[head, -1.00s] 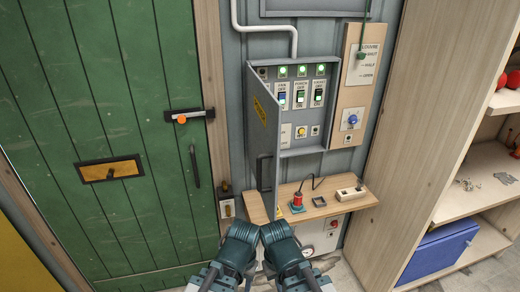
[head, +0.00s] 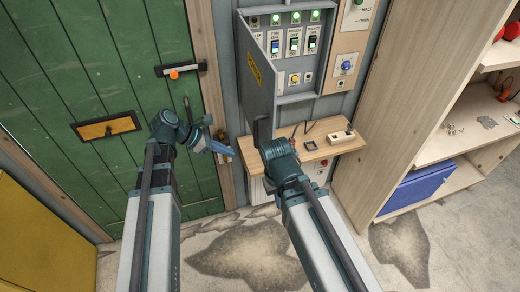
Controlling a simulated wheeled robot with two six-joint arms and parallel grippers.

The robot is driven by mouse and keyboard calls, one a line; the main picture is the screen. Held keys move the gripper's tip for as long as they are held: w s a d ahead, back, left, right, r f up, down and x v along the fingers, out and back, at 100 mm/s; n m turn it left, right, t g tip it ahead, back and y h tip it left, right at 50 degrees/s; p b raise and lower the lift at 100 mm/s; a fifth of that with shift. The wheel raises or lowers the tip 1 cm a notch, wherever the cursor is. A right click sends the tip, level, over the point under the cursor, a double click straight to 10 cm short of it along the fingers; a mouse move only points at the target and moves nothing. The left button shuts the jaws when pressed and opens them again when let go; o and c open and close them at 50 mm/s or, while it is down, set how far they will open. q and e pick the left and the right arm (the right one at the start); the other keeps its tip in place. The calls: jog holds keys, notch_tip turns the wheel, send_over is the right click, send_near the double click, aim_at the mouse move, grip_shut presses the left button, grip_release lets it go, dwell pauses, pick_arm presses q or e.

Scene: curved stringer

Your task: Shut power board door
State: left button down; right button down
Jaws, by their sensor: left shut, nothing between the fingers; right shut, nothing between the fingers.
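The power board (head: 297,50) is a grey wall box with lit green lamps and several switches. Its grey door (head: 250,98) stands open at the box's left side, swung out toward me, with a yellow warning label and a dark handle near its lower end. My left gripper (head: 226,149) is shut and empty, to the left of the door and apart from it, in front of the green door's frame. My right gripper (head: 279,152) is shut at the small shelf, below the open board; its fingertips are mostly hidden by its wrist. I cannot tell whether it touches the door.
A wooden shelf (head: 318,153) under the board holds a white block (head: 341,135) and small items. A green door (head: 90,70) with a latch stands at the left. A wooden shelving unit (head: 400,90) with a blue box (head: 428,188) stands at the right. The floor in front is clear.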

pick_arm(q)
jog(key=w+d+r+b+x, duration=0.1)
jog(key=d+r+b+x, duration=0.1)
jog(key=b+x, duration=0.5)
jog(key=shift+x, duration=2.8)
jog(key=shift+d, duration=0.15)
